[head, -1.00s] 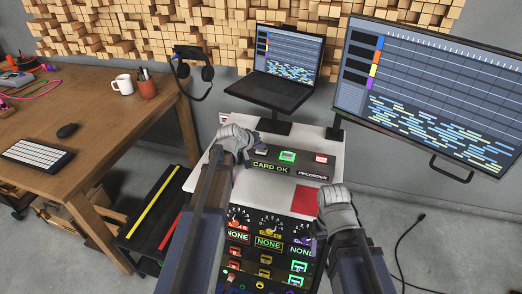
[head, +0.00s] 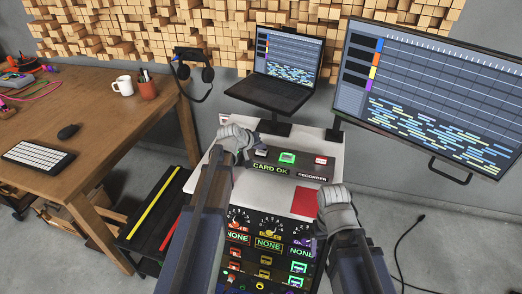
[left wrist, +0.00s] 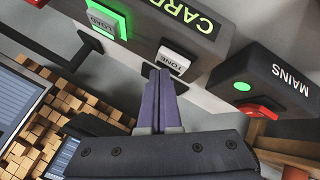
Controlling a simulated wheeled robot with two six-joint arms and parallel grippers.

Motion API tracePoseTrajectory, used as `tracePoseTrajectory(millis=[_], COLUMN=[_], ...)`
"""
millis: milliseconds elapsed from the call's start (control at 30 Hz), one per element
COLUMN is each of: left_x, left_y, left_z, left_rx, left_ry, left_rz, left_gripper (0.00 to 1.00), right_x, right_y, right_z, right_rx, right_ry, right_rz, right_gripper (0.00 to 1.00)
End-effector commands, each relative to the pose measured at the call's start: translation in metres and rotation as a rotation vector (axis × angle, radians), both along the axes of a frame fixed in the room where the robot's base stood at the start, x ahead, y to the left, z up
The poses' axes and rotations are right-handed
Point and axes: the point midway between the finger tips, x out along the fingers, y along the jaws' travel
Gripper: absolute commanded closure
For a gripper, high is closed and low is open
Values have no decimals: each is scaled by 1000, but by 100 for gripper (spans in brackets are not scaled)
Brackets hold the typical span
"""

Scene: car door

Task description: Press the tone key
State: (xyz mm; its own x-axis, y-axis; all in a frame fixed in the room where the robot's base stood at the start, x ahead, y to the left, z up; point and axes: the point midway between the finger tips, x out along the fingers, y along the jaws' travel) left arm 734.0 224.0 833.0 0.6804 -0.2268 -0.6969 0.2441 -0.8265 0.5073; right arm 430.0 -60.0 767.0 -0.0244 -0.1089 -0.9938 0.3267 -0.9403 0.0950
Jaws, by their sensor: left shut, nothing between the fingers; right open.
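The tone key (left wrist: 172,62) is a pale square key marked TONE on a dark console box, in the left wrist view. In the head view the pale key (head: 261,153) sits left of the green-lit key. My left gripper (left wrist: 160,73) is shut and empty. Its fingertips are right at the edge of the tone key; I cannot tell whether they touch it. In the head view my left gripper (head: 236,141) is at the left end of the console box. My right gripper (head: 336,205) is open, right of the red panel; its fingers are hard to make out.
Beside the tone key is the green-lit LOAD key (left wrist: 106,20). The display (head: 270,168) reads CARD OK. A MAINS box (left wrist: 270,82) has a green light and red switch. A red-topped key (head: 320,160) is at the console's right. Dials (head: 269,226) are in front.

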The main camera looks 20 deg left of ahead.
Motion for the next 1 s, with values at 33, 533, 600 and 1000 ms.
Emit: tracePoseTrajectory(millis=[33, 533, 600, 1000], left_x=[0, 0, 0, 0], left_y=[0, 0, 0, 0], left_z=[4, 51, 57, 59], left_rx=[0, 0, 0, 0], left_ry=[0, 0, 0, 0], left_rz=[0, 0, 0, 0], left_gripper=[100, 100, 100, 100], right_x=[0, 0, 0, 0], right_y=[0, 0, 0, 0], right_z=[4, 51, 57, 59], right_rx=[0, 0, 0, 0], right_ry=[0, 0, 0, 0], right_rz=[0, -1, -1, -1], right_gripper=[22, 22, 22, 22])
